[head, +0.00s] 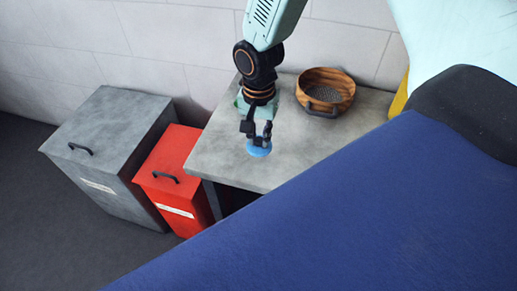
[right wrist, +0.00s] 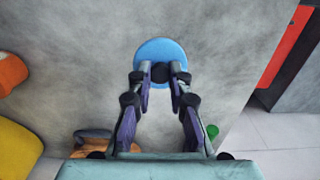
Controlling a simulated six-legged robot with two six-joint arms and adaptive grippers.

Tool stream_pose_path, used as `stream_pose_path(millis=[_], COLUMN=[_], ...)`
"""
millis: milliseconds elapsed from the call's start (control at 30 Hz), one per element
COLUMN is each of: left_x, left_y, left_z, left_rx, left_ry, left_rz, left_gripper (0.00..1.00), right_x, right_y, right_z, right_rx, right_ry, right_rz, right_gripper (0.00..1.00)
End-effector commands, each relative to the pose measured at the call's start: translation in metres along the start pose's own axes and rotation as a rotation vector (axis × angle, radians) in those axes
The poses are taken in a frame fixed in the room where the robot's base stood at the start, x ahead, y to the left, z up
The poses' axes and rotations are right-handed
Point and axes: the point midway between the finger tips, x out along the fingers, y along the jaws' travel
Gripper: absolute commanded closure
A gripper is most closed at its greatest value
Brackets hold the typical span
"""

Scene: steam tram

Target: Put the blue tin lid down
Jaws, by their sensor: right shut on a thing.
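The blue tin lid (head: 260,150) is a small round disc at the tips of my right gripper (head: 257,134), over the grey table (head: 225,160). In the right wrist view the lid (right wrist: 160,50) shows as a blue disc with a dark knob in its middle. My right gripper (right wrist: 160,76) is shut on that knob, one finger on each side. The fingers hide part of the lid. I cannot tell whether the lid touches the table top or is just above it. My left gripper is not in view.
A wooden bowl (head: 340,82) with a dark handle stands at the table's back right. A red bin (head: 172,165) and a larger grey bin (head: 105,150) stand left of the table. A small green thing (right wrist: 213,131) shows in the wrist view. Table around the lid is bare.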

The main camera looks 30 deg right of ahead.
Motion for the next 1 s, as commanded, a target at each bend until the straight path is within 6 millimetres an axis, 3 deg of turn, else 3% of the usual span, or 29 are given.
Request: stream_pose_path(millis=[433, 867, 900, 1000], left_x=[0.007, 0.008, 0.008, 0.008], left_y=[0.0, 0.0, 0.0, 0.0], left_z=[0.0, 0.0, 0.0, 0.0], left_rx=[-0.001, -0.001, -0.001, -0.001], left_ry=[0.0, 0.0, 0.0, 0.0], left_rz=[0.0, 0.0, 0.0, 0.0], left_gripper=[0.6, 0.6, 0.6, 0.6], right_x=[0.046, 0.052, 0.052, 0.051], right_y=[-0.002, -0.003, -0.003, -0.003], right_z=[-0.001, -0.001, -0.001, -0.001], right_rx=[-0.001, -0.001, -0.001, -0.001], right_ry=[0.0, 0.001, 0.002, 0.002], right_rz=[0.001, 0.0, -0.001, -0.001], right_gripper=[0.98, 0.98, 0.81, 0.73])
